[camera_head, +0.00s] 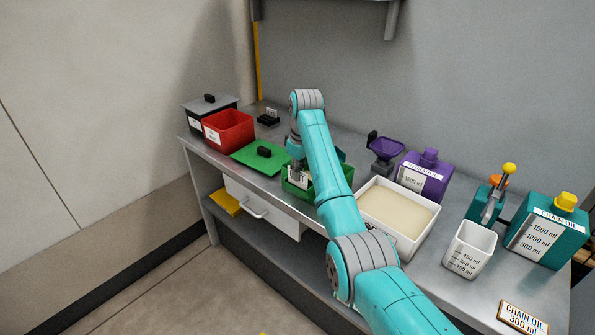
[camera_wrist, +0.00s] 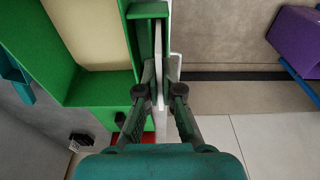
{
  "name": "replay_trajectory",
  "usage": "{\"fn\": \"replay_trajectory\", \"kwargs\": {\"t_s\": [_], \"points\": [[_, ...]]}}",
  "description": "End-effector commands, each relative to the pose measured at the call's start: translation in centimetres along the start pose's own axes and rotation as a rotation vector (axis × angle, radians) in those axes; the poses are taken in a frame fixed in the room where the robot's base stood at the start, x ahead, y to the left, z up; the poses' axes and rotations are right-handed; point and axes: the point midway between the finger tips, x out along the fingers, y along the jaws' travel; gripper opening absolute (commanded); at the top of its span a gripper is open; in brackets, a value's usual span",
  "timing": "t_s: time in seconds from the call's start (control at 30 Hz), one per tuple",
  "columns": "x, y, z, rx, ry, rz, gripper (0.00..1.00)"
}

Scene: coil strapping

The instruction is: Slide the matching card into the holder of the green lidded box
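The green box (camera_head: 316,191) stands near the front edge of the bench, its lid off; the green lid (camera_head: 249,154) lies flat to its left. My gripper (camera_head: 297,178) is at the box's front side, pointing down. In the wrist view my gripper (camera_wrist: 161,78) has its fingers closed on a thin white card (camera_wrist: 159,45), seen edge-on. The card stands beside the green box's wall (camera_wrist: 107,85), next to a green strip of the holder (camera_wrist: 147,10). I cannot tell how deep the card sits in the holder. Its print is not readable.
A red box (camera_head: 229,131) and a dark lidded box (camera_head: 199,118) stand at the left. A white tray (camera_head: 429,215) is right of the green box, with a purple bottle (camera_head: 427,176), a white measuring cup (camera_head: 470,250) and a teal bottle (camera_head: 545,236) further right. Floor lies beyond the front edge.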

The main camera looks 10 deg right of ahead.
Motion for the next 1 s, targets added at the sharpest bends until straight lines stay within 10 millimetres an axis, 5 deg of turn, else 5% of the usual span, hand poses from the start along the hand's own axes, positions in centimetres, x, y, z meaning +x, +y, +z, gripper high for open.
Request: {"fn": "replay_trajectory", "kwargs": {"t_s": [0.77,0.9,1.0], "points": [[1.6,0.0,0.2,0.000,-0.001,0.000,0.00],[1.6,0.0,0.2,0.000,-0.001,-0.001,0.34],[1.6,0.0,0.2,0.000,-0.001,-0.001,0.35]]}}
